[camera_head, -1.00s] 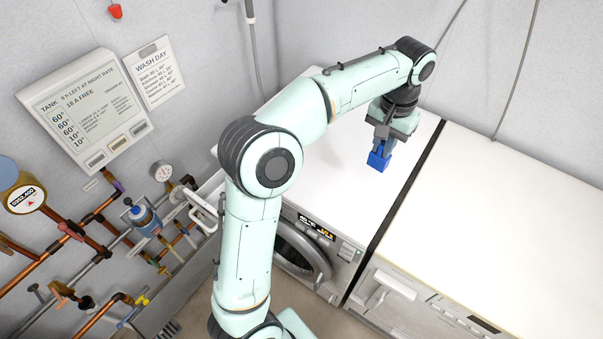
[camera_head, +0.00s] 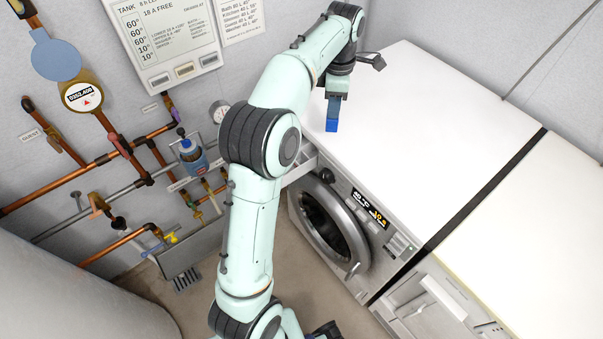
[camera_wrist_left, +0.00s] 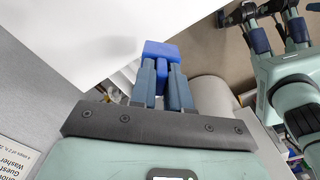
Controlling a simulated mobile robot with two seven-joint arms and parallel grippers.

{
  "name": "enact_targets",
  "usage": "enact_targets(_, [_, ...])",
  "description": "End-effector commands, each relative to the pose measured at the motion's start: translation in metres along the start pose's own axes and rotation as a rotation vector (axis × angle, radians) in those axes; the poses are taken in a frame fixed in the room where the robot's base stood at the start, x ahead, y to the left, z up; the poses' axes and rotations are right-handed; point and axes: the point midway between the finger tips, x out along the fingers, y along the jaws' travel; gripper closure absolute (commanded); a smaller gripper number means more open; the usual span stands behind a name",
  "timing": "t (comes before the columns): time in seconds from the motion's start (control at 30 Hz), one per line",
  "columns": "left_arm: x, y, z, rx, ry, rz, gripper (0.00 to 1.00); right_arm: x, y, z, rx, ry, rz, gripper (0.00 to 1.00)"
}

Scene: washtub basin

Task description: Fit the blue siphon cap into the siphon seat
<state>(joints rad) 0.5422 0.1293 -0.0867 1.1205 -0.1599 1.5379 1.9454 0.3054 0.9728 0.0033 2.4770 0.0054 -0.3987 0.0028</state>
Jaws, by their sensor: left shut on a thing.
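My left gripper (camera_head: 335,101) is shut on the blue siphon cap (camera_head: 332,122) and points downward. In the head view the cap appears against the left end of the washer's white top, above the partly open drawer (camera_head: 299,172). In the left wrist view the cap (camera_wrist_left: 161,49) sits at the tips of the two dark fingers (camera_wrist_left: 163,72), beyond the edge of a white surface. I cannot make out the siphon seat; my arm covers part of the drawer. My right gripper cannot be identified in either view.
The washer (camera_head: 330,218) has a round door and a wide, clear white top (camera_head: 430,110). A second white machine (camera_head: 530,220) stands to its right. Copper pipes (camera_head: 115,153), a blue canister (camera_head: 192,156) and a grey trough (camera_head: 190,248) are at the left wall.

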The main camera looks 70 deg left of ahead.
Motion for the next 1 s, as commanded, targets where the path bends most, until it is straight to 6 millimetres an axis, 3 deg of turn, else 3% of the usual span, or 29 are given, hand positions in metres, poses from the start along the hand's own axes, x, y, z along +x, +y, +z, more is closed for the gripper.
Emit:
enact_targets(0.03, [0.008, 0.006, -0.019, -0.145, 0.003, 0.003, 1.00, 0.011, 0.004, 0.000, 0.001, -0.001, 0.001, 0.60])
enact_targets(0.2, [0.011, 0.015, -0.060, -0.528, 0.002, 0.002, 1.00, 0.026, 0.009, -0.001, 0.002, 0.000, 0.001, 0.60])
enact_targets(0.47, [0.020, 0.018, -0.082, -0.752, 0.002, -0.003, 1.00, 0.035, 0.011, -0.004, 0.002, 0.004, 0.000, 0.60])
enact_targets(1.0, [0.151, 0.018, -0.081, -0.752, 0.002, -0.003, 1.00, 0.067, 0.016, -0.025, -0.004, 0.060, -0.012, 0.60])
